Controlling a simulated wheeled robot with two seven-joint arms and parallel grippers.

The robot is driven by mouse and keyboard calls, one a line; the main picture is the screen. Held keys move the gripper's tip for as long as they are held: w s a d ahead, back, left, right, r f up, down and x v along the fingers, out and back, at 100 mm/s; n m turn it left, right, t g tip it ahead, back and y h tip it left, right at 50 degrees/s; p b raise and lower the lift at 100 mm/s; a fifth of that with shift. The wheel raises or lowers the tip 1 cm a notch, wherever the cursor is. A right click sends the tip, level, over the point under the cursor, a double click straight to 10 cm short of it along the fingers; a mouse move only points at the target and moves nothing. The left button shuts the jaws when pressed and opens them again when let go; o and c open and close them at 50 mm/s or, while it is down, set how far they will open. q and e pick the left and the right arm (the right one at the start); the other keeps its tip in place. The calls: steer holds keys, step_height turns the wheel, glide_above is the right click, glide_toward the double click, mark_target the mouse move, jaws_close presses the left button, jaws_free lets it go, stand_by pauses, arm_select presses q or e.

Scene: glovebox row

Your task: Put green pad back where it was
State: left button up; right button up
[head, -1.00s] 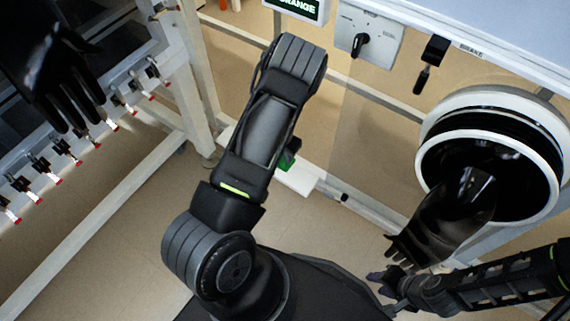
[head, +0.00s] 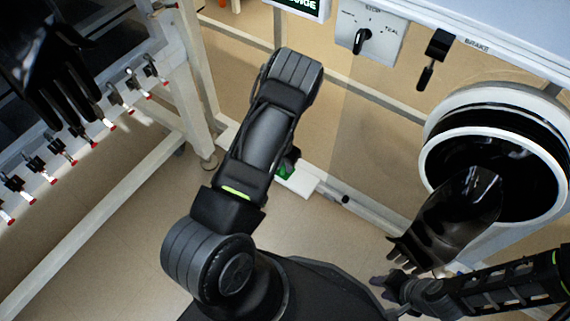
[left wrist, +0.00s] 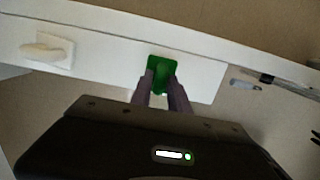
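The green pad (left wrist: 162,75) shows in the left wrist view at the fingertips of my left gripper (left wrist: 161,80), in front of a white ledge (left wrist: 105,62). The fingers lie on either side of its lower part and look shut on it. I cannot tell whether the pad touches the ledge. In the head view a small part of the green pad (head: 286,171) shows beside my left forearm, which hides the left fingers. My right gripper (head: 383,288) is at the lower right, below a black glove; its fingers are too small and dark to judge.
A round glovebox port (head: 490,165) with a black glove (head: 452,222) hanging out is at the right. A switch box (head: 370,37) and brake lever (head: 431,60) are above. A rail with several red-tipped valves (head: 75,160) is at the left. A white knob (left wrist: 45,50) is on the ledge.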

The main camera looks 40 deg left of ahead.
arm_select(q)
steer(key=o, duration=0.3)
steer(key=shift+o, duration=0.2)
step_height(320, 180, up, 12)
steer(key=s+p, duration=0.1)
steer(key=p, duration=0.3)
steer(key=shift+s+p, duration=0.25)
steer(key=shift+p, duration=0.05)
stand_by(0.4)
